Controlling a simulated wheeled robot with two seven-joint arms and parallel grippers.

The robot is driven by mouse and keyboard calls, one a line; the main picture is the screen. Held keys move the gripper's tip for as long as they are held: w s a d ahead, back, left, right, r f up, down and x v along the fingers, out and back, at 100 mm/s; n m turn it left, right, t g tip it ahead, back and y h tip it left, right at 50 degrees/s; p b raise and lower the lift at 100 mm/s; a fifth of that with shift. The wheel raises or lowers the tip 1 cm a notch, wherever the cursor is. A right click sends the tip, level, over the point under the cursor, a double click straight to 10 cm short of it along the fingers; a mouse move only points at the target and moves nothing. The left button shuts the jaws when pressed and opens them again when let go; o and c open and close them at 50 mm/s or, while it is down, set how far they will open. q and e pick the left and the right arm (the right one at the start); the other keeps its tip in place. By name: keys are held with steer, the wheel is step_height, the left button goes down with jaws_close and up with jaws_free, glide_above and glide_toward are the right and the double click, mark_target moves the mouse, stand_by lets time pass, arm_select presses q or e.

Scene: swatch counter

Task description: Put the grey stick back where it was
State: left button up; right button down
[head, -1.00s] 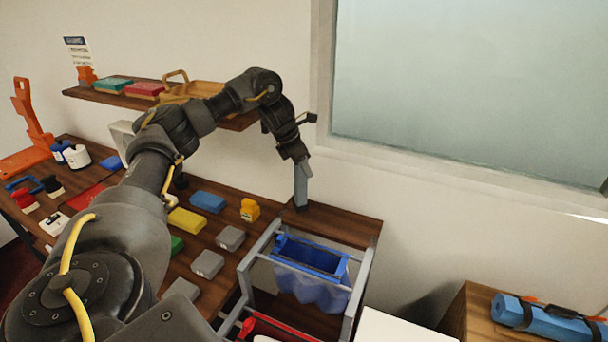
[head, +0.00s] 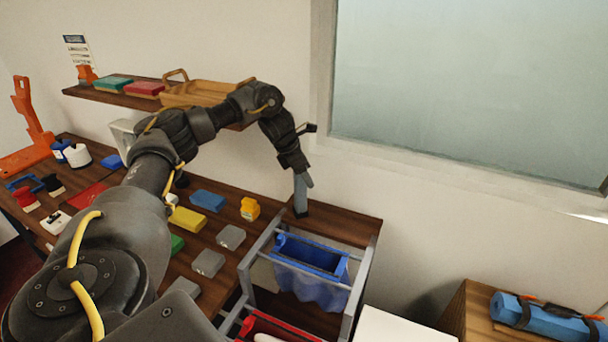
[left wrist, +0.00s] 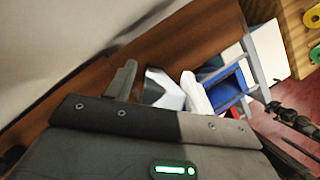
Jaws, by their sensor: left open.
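The grey stick (head: 300,199) stands upright, with a dark foot, at the back end of the wooden counter near the wall. My left gripper (head: 303,182) is right at its upper part, pointing down. In the left wrist view, my left gripper (left wrist: 160,88) has its fingers apart. A pale grey faceted piece (left wrist: 165,90), which looks like the stick, lies between them. I cannot tell whether either finger touches it. My right gripper does not clearly show.
A blue open bin (head: 312,257) hangs in a grey frame just in front of the stick. An orange-yellow block (head: 250,209), a blue block (head: 208,201) and several other blocks lie left of it. A shelf (head: 135,100) with a wooden tray (head: 195,93) runs along the wall.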

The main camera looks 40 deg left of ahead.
arm_select(q)
steer(key=v, duration=0.5)
steer(key=shift+a+r+b, duration=0.1)
steer(key=shift+r+b, duration=0.25)
steer(key=p+v, duration=0.2)
steer(key=v, duration=0.4)
steer(key=shift+s+r, duration=0.25)
